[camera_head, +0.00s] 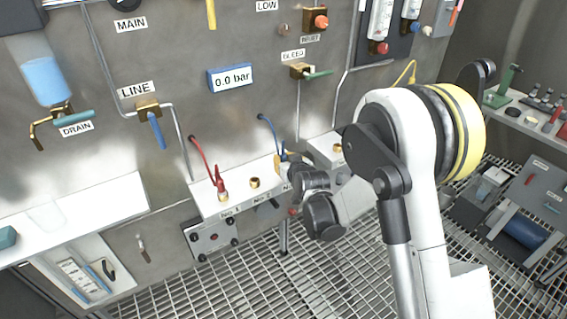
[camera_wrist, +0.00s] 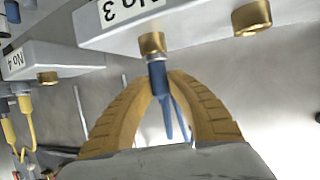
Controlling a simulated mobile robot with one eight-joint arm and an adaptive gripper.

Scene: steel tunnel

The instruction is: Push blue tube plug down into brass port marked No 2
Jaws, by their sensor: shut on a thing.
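My gripper (camera_wrist: 163,82) is shut on the blue tube plug (camera_wrist: 160,98), with a yellow-tan finger on each side. In the wrist view, which is upside down, the plug's metal end meets the brass port (camera_wrist: 152,42) on the block marked No 3; I cannot tell how deep it sits. In the head view my gripper (camera_head: 286,163) covers this port, and the blue tube (camera_head: 268,124) runs up from it. The brass port No 2 (camera_head: 255,182) stands empty to its left; an empty brass port also shows at the wrist view's upper right (camera_wrist: 251,18).
A red plug (camera_head: 220,187) stands in port No 1 on the white port block (camera_head: 210,209). Past No 3 is a separate block marked No 4 (camera_wrist: 20,62), with a yellow tube (camera_wrist: 28,130) beyond it. A gauge reads 0.0 bar (camera_head: 231,79). Steel wall stands behind.

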